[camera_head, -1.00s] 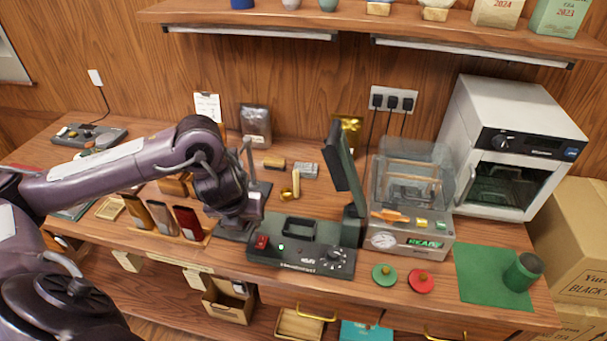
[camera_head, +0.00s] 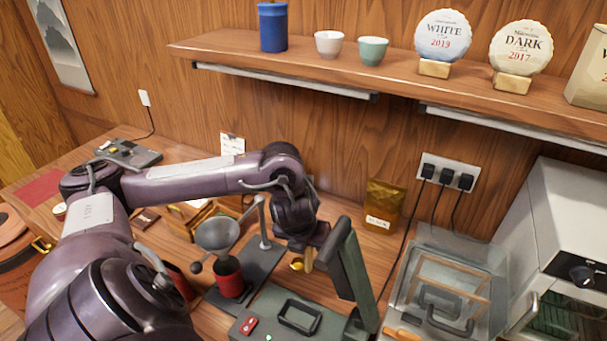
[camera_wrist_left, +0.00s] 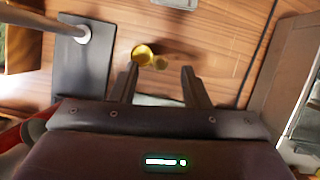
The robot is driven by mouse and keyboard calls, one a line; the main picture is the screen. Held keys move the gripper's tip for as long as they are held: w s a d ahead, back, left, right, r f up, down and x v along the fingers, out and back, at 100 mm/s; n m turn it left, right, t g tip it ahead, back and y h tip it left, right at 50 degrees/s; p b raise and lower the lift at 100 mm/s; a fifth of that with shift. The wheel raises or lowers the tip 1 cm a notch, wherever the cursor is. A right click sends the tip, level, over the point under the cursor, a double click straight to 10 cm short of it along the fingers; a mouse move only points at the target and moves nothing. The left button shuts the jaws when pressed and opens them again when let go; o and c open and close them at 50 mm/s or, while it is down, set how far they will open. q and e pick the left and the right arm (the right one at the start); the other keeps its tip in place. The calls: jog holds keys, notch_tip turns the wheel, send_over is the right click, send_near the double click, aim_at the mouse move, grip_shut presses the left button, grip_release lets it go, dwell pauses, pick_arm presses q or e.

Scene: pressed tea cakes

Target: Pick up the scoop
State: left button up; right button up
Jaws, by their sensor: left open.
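The scoop looks to be the small brass-yellow piece (camera_head: 297,265) on the table, beside the dark green machine's raised arm; my gripper hides most of it in the head view. In the left wrist view a round brass end of the scoop (camera_wrist_left: 142,55) shows just ahead of my fingertips, nearer the left finger. My left gripper (camera_wrist_left: 160,72) is open and empty, pointing down toward it. In the head view the left gripper (camera_head: 309,259) is partly hidden by the machine's arm. I cannot tell whether it touches the scoop. My right gripper is out of view.
A grey funnel (camera_head: 217,234) on a stand with a red canister (camera_head: 229,278) is close left of my gripper. The machine's raised green arm (camera_head: 349,262) is close on the right. A gold pouch (camera_head: 383,205) stands behind. A shelf (camera_head: 300,69) runs above.

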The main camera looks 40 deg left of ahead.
aim_at(310, 249)
pick_arm(q)
jog(key=p+x, duration=0.1)
jog(key=x, duration=0.4)
jog(key=shift+w, duration=0.1)
jog(key=shift+w+a+f, duration=0.1)
jog(key=shift+w+f, duration=0.05)
jog(key=shift+f, duration=0.25)
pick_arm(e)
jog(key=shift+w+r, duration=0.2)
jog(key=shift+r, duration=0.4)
pick_arm(q)
jog(key=shift+r, duration=0.1)
grip_shut()
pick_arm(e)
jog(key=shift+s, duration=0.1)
